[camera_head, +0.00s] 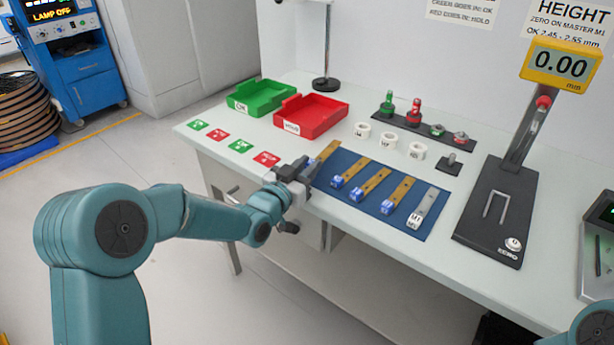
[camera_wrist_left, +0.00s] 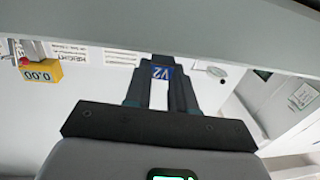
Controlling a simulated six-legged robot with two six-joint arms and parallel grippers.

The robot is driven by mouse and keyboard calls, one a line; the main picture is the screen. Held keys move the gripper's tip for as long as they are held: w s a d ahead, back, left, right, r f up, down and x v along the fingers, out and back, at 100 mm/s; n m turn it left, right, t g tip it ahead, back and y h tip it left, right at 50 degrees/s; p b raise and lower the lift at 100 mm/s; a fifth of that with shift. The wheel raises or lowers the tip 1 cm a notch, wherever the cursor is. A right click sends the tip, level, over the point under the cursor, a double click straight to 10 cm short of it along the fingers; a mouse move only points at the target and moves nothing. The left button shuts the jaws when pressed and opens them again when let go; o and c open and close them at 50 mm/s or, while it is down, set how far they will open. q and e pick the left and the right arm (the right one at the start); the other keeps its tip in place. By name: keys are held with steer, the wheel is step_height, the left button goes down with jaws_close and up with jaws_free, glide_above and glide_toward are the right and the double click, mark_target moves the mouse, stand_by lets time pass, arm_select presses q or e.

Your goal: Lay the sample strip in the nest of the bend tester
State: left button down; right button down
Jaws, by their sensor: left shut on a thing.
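My left gripper (camera_head: 304,170) is shut on a brass sample strip (camera_head: 328,151) at the left end of the blue mat (camera_head: 340,197). In the left wrist view the strip's blue end label, marked V2 (camera_wrist_left: 161,72), shows between the fingers (camera_wrist_left: 160,85). The jaws hide part of the strip, and I cannot tell whether it touches the mat. A stand with a black base (camera_head: 477,226) and a yellow 0.00 mm display (camera_head: 561,64) is at the right. A pale U-shaped outline (camera_head: 496,206) is on its base. I cannot tell whether this is the bend tester. My right gripper is out of view.
Several labelled strips, including M1 (camera_head: 426,203), lie on the mat. Green (camera_head: 258,97) and red (camera_head: 313,116) trays, white rings (camera_head: 388,139) and a black rack (camera_head: 424,130) stand behind. A device (camera_head: 603,215) is cut off at the right edge.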

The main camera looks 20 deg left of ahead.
arm_select(q)
steer(key=shift+f+b, duration=0.35)
steer(key=shift+f, duration=0.9)
steer(key=shift+f, duration=0.15)
steer(key=c, duration=0.9)
jaws_free()
steer(key=shift+c, duration=0.2)
